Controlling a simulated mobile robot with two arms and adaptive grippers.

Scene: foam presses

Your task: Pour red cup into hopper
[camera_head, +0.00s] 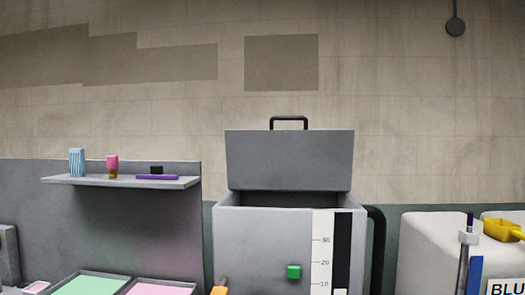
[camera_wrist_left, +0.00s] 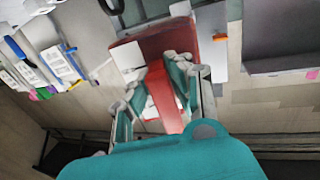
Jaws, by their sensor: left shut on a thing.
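The hopper (camera_head: 255,245) is a grey box in the middle of the head view. Its grey lid (camera_head: 289,160) stands raised at the back, so the top is open. The red cup (camera_wrist_left: 165,95) shows only in the left wrist view. My left gripper (camera_wrist_left: 163,82) is shut on its red handle-like part. The cup's inside and contents cannot be made out. My right gripper is in neither view.
A shelf (camera_head: 120,182) with small items is on the left, above green (camera_head: 90,286) and pink (camera_head: 160,287) trays. A black curved pipe (camera_head: 377,250) runs down the hopper's right side. A pale block (camera_head: 430,245) with a yellow scoop (camera_head: 502,230) stands at right.

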